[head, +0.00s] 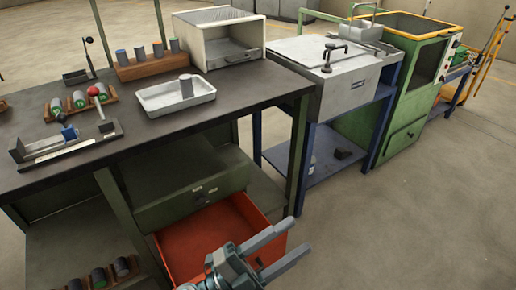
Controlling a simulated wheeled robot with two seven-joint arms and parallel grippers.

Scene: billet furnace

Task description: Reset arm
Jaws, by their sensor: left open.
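My left gripper (279,249) is at the bottom middle of the head view, with its two fingers spread apart and nothing between them. It is in front of an open red drawer (195,235) below the dark workbench (130,120) and covers part of its front right corner. Whether it touches the drawer I cannot tell. The visible drawer floor looks empty. My right gripper is not in view.
On the workbench are a white tray (150,103) with a grey billet (186,86), a wooden billet rack (138,68), and a furnace box (222,40). Floor (420,220) at right is clear.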

